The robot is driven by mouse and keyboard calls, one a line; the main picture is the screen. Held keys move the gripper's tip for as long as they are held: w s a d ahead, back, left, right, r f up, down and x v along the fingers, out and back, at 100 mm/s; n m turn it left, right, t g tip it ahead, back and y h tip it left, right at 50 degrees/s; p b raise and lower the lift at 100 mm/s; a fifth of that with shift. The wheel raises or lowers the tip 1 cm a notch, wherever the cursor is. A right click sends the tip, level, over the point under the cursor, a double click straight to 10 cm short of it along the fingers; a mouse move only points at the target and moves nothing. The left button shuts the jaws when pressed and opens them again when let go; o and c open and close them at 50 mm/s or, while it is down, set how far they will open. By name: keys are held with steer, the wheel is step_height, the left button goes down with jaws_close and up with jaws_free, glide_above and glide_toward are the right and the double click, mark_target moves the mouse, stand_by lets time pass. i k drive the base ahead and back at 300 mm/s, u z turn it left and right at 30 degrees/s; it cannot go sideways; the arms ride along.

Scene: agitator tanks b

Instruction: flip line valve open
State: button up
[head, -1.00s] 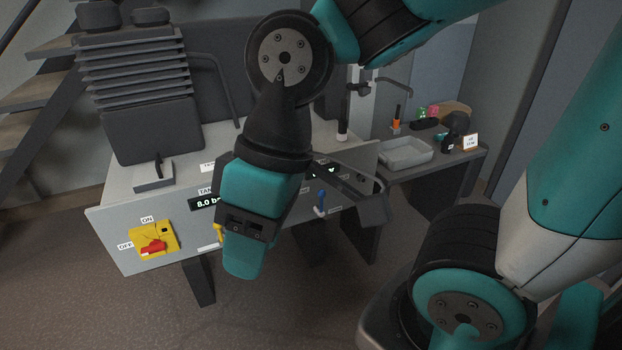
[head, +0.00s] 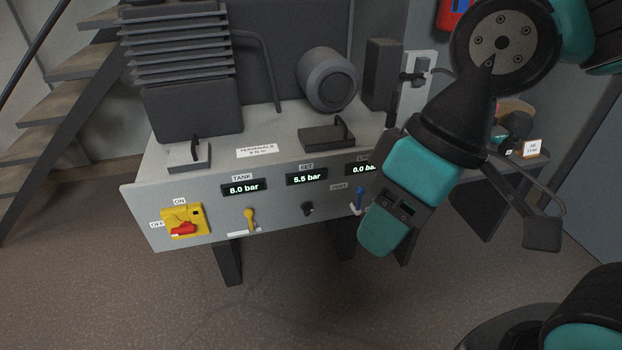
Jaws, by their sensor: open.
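The front panel of a grey bench (head: 285,215) carries the valves and displays. A blue lever (head: 359,200) points up below the right display, which reads 0.0 bar and has its label partly covered by my arm. A yellow lever (head: 250,218) points up below the TANK display, with a white plate at its foot. My gripper (head: 533,215) appears only as dark parts reaching down and right from my wrist. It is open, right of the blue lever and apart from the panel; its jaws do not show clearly. No lever is held.
A red rotary switch (head: 183,229) on a yellow plate sits at the panel's left, between ON and OFF labels. A small dark knob (head: 307,209) sits below the SET display (head: 306,177), reading 5.5 bar. A motor (head: 328,79) stands on the bench.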

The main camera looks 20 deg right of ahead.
mark_target(360, 192)
steer(key=z, duration=1.9)
steer(key=i, duration=0.55)
steer(key=u, duration=1.9)
